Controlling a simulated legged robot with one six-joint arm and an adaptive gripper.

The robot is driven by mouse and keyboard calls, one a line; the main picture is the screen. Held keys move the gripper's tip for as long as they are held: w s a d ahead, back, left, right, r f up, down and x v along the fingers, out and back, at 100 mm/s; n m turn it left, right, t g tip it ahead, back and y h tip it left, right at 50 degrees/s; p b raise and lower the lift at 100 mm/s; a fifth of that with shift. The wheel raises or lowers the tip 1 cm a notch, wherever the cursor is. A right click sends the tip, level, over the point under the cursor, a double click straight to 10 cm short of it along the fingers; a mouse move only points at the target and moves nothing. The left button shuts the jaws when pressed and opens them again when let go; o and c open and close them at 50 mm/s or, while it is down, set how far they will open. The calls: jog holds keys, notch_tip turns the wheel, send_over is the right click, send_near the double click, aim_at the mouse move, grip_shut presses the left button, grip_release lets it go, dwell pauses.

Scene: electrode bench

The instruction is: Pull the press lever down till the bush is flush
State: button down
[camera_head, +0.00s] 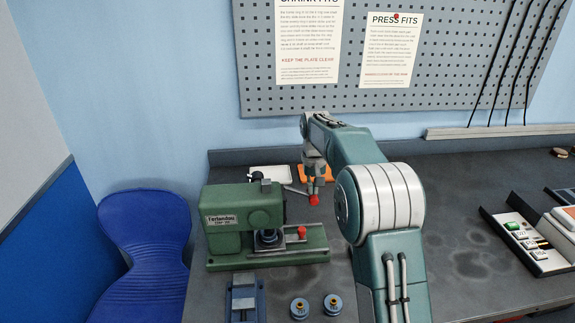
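The green press (232,222) stands on the dark bench, left of my arm. Its lever (296,191) is a thin grey bar that slopes slightly down to the right and ends in a red knob (314,200). My gripper (314,186) points down just above the knob, at the lever's outer end. The fingers are small and dark here; I cannot tell whether they are closed on the lever or only next to it. The ram (268,237) sits low over the press bed. The bush is too small to make out, so its seating cannot be told.
A red-topped piece (302,232) is on the press bed. Two blue round parts with brass centres (299,308) and a blue-grey fixture (243,298) stand in front. A white tray (268,174) and orange item (325,174) lie behind. A control box (530,240) is at right.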

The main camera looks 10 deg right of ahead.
aim_at(308, 196)
jog(key=shift+a+f, duration=0.3)
jog(key=shift+f, duration=0.35)
jog(key=shift+a+f, duration=0.25)
jog(key=shift+f, duration=0.35)
jog(key=shift+a+f, duration=0.1)
jog(key=shift+f, duration=0.05)
jog(key=shift+a+f, duration=0.3)
jog(key=shift+f, duration=0.25)
jog(key=shift+a+f, duration=0.3)
jog(key=shift+f, duration=0.2)
jog(key=shift+s, duration=0.1)
jog(key=shift+d+r, duration=0.45)
jog(key=shift+r, duration=0.3)
jog(key=shift+d+r, duration=0.45)
jog(key=shift+r, duration=0.3)
jog(key=shift+d+r, duration=0.45)
jog(key=shift+r, duration=0.45)
